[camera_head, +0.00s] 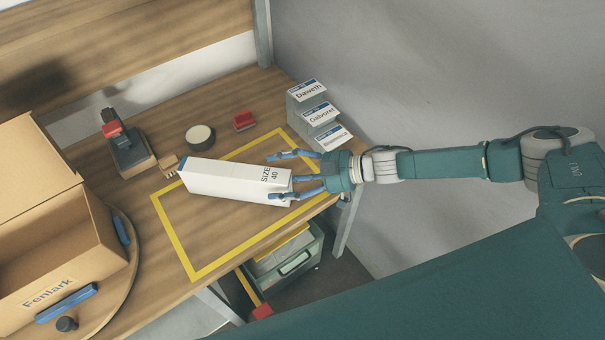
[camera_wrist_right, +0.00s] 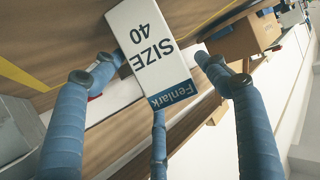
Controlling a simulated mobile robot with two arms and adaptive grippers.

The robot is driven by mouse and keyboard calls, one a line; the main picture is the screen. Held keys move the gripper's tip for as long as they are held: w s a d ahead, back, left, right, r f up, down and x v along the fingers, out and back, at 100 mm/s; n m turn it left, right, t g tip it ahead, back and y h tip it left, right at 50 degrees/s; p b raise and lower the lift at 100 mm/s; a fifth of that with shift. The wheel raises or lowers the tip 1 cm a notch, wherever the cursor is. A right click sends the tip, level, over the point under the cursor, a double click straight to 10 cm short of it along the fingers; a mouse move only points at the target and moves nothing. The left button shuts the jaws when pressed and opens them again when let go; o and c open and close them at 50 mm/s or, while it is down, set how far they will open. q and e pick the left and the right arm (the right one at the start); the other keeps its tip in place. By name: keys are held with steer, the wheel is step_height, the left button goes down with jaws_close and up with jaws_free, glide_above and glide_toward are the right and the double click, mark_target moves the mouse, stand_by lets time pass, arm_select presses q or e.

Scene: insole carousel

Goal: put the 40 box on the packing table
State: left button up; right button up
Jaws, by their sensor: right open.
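The 40 box (camera_head: 225,179) is a long white carton marked "SIZE 40". It lies on the wooden packing table (camera_head: 215,232), mostly within a yellow outline, with its left end near the outline's edge. In the right wrist view the box (camera_wrist_right: 148,40) shows its "SIZE 40" face and a blue "Fenlark" band. My right gripper (camera_head: 282,177) is open, its blue fingers spread around the box's right end. In the wrist view its fingers (camera_wrist_right: 153,70) stand apart on both sides of the box. Whether any finger touches it I cannot tell. My left gripper is out of view.
An open cardboard "Fenlark" carton (camera_head: 60,265) stands on a round wooden turntable (camera_head: 128,275) at left. A stapler-like tool (camera_head: 130,150), a round tin (camera_head: 200,137), a red block (camera_head: 244,121) and a stepped label rack (camera_head: 313,110) stand behind. A drawer unit (camera_head: 290,258) is below the table edge.

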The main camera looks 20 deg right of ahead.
steer(key=b+v, duration=0.1)
steer(key=v, duration=0.8)
steer(key=shift+a, duration=0.1)
